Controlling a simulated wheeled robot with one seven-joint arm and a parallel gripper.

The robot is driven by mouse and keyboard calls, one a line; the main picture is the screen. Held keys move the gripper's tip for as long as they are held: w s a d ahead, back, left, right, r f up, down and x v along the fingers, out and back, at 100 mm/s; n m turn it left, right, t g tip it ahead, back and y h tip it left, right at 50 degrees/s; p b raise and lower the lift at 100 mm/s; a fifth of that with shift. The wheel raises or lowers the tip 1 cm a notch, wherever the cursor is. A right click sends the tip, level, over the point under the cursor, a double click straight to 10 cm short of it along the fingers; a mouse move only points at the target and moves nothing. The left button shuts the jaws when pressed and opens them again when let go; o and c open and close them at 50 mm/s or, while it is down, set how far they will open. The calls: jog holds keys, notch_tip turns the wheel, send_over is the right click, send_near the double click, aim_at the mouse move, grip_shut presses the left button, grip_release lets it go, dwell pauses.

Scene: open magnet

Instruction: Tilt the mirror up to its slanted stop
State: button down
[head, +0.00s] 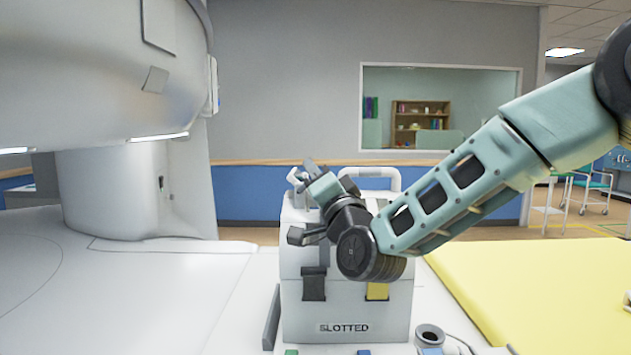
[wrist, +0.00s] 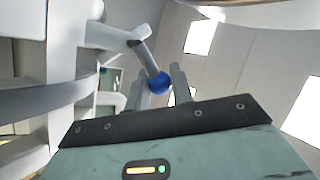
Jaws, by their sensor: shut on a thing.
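In the wrist view, my gripper (wrist: 160,78) has its two grey fingers on either side of a blue ball knob (wrist: 159,84). The knob sits at the end of a grey stem (wrist: 146,55) that joins a pale curved frame (wrist: 110,36). In the head view, my gripper (head: 309,170) points up and to the left, above the top of the white box marked SLOTTED (head: 345,300). My wrist hides much of the box's top, and the knob cannot be made out there. I cannot clearly pick out the mirror's face or its angle in either view.
A white rail (head: 375,172) rises behind my wrist. The box front carries a dark tab (head: 314,286) and a yellow tab (head: 377,291). The large magnet (head: 110,90) stands at left, a yellow pad (head: 540,285) lies at right. A dark-topped round part (head: 430,335) stands beside the box.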

jog(key=c, duration=1.3)
grip_release()
jog(key=shift+o, duration=0.2)
jog(key=shift+f, duration=0.1)
jog(key=b+v, duration=0.4)
jog(key=v, duration=1.3)
jog(key=shift+s, duration=0.25)
jog(key=shift+d, duration=0.15)
